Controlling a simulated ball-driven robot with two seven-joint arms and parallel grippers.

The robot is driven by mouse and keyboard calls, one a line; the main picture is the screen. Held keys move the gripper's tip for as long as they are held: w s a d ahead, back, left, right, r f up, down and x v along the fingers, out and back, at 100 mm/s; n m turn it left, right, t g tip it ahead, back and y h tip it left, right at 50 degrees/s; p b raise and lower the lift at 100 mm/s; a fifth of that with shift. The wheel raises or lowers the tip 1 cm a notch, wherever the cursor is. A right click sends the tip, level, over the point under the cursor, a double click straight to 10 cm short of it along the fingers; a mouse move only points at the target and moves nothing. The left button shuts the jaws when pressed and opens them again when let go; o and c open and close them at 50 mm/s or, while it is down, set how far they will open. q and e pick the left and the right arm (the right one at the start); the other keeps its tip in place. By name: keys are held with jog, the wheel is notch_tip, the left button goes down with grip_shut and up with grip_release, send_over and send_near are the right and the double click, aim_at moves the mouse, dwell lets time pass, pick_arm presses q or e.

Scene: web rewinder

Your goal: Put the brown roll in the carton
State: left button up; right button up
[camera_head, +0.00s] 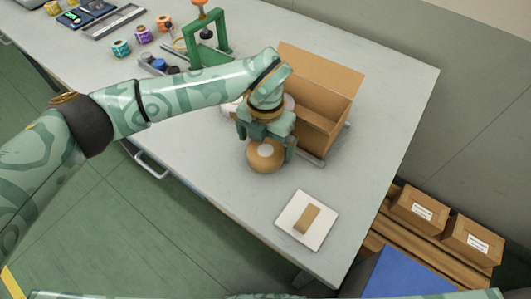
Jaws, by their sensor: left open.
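The brown roll (265,156) with a pale round centre is on the grey table, in front of the open carton (329,104). My left gripper (267,144) comes down over the roll from behind, its fingers on either side of it. The jaws are open; whether a finger touches the roll I cannot tell. The carton is brown cardboard with a tall raised back flap, just behind and right of the gripper. My left wrist hides its left part. My right gripper is not in view.
A white square plate with a tan block (307,218) lies on the table's near right. A green press frame (207,40), small coloured spools (143,35) and a grey tray (113,20) stand at the back. Boxes (419,208) sit on a pallet right of the table.

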pick_arm(q)
notch_tip(320, 180, down, 3)
jog(key=shift+r, duration=0.15)
jog(key=c, duration=1.1)
jog(key=shift+r, duration=0.2)
